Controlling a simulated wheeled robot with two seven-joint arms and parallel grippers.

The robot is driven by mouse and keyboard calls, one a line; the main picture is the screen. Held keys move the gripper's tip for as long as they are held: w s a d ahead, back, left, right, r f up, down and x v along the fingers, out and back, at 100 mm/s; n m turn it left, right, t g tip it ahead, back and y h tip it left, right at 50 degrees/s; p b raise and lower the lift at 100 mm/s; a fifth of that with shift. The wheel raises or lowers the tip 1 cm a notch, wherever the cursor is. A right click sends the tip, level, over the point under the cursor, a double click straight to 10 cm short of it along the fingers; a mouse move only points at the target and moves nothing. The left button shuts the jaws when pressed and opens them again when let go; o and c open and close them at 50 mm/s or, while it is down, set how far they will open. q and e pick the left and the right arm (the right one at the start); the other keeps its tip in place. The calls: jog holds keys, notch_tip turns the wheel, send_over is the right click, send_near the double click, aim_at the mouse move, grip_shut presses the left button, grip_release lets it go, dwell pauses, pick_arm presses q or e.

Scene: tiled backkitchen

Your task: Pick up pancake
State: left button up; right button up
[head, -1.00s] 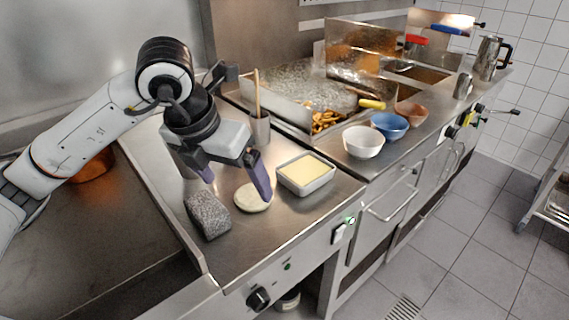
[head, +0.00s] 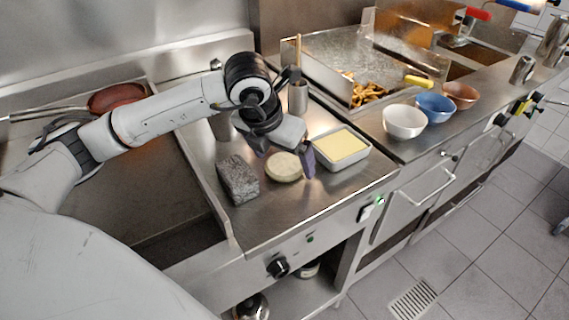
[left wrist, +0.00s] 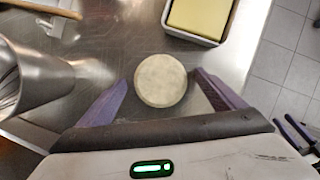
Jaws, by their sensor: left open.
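The pancake (head: 284,167) is a pale round disc lying flat on the steel worktop. In the left wrist view the pancake (left wrist: 161,80) sits ahead of and between the two purple fingers. My left gripper (head: 287,163) is open and empty over the pancake, with one finger on each side of it. The left gripper also shows in the left wrist view (left wrist: 166,98). I cannot tell how high the fingertips are above the worktop.
A grey stone-like block (head: 238,179) stands left of the pancake. A tray with a yellow slab (head: 341,146) is close on its right. A metal container with a wooden stick (head: 298,97) stands behind. White (head: 404,122), blue (head: 436,107) and brown (head: 460,95) bowls stand further right.

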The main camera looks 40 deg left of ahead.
pick_arm(q)
jog(key=shift+f, duration=0.15)
jog(key=shift+c, duration=0.3)
jog(key=c, duration=1.1)
jog(key=shift+w, duration=0.1)
